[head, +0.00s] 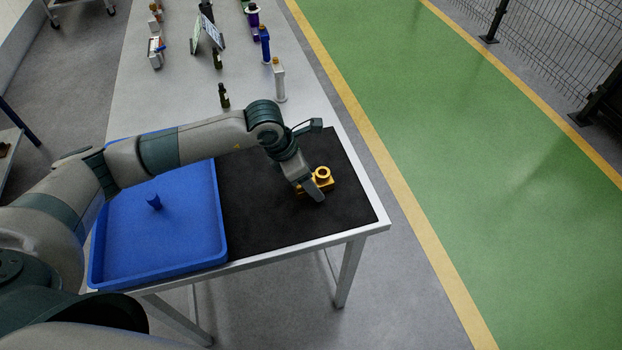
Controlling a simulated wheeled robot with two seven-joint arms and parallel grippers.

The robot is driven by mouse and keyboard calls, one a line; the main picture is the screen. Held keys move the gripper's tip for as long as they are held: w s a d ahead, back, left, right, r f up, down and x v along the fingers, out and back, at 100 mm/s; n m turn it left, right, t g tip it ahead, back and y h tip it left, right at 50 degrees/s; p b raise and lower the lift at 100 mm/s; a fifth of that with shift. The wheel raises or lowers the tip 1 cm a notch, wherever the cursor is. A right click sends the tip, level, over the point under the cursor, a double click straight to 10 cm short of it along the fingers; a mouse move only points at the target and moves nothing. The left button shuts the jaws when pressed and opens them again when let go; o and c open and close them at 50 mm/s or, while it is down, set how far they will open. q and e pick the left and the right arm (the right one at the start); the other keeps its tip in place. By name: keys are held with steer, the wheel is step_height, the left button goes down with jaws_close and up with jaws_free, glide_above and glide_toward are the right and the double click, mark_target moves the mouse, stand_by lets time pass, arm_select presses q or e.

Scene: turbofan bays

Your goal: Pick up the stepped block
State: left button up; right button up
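A yellow stepped piece (323,174), with a blocky base and a round, hollow top, sits on the black mat (265,216) near the table's right end. It looks like the stepped block. My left gripper (313,192) reaches down at its near left side, close to it or touching it. The gripper covers part of the block's base. I cannot tell whether the fingers are open or shut on it. My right gripper is out of view.
Bottles, including a dark one (224,96) and a white one (279,80), stand farther back on the table. The mat's front area is clear.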

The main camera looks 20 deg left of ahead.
arm_select(q)
steer(key=shift+c, duration=0.2)
steer(key=c, duration=1.4)
steer(key=shift+o, duration=0.2)
steer(key=shift+r, duration=0.15)
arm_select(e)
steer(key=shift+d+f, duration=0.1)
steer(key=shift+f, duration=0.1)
